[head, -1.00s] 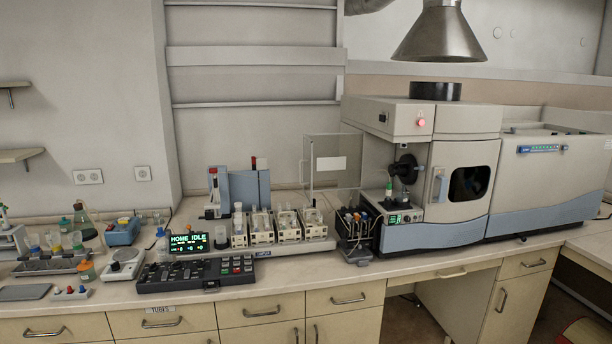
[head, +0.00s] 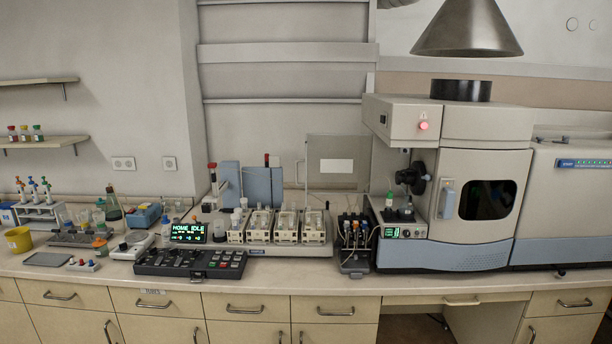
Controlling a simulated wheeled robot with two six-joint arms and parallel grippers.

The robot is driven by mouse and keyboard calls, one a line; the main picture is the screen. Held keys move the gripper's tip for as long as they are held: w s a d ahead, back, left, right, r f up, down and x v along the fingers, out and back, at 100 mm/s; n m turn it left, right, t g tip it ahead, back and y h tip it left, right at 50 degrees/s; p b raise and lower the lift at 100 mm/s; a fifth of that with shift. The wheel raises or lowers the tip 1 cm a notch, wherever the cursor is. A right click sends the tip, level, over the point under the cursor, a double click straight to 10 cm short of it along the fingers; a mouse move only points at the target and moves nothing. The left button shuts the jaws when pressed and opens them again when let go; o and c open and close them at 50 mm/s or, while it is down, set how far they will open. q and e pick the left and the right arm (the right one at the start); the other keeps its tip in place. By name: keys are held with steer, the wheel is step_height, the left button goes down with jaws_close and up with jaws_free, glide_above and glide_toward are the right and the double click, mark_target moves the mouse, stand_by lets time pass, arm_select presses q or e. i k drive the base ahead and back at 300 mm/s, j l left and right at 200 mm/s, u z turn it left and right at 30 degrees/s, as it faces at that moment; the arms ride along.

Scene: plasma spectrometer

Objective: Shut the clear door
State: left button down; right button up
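The clear door (head: 338,150) is a transparent panel with a white label, on the left side of the spectrometer (head: 470,190). It stands swung open to the left, hinged near the instrument's open sample bay (head: 404,190). A slim upright handle (head: 300,172) shows at the door's left edge. The bay holds a black round fitting and a small green-capped bottle, both uncovered. Neither of my grippers is in the head view.
The autosampler with tube racks (head: 278,230) stands below and left of the door. A keypad console (head: 190,264) lies near the bench's front edge. A metal hood (head: 466,30) hangs above.

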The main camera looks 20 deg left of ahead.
mark_target(327, 166)
steer(key=i+l, duration=0.6)
steer(key=i, duration=0.5)
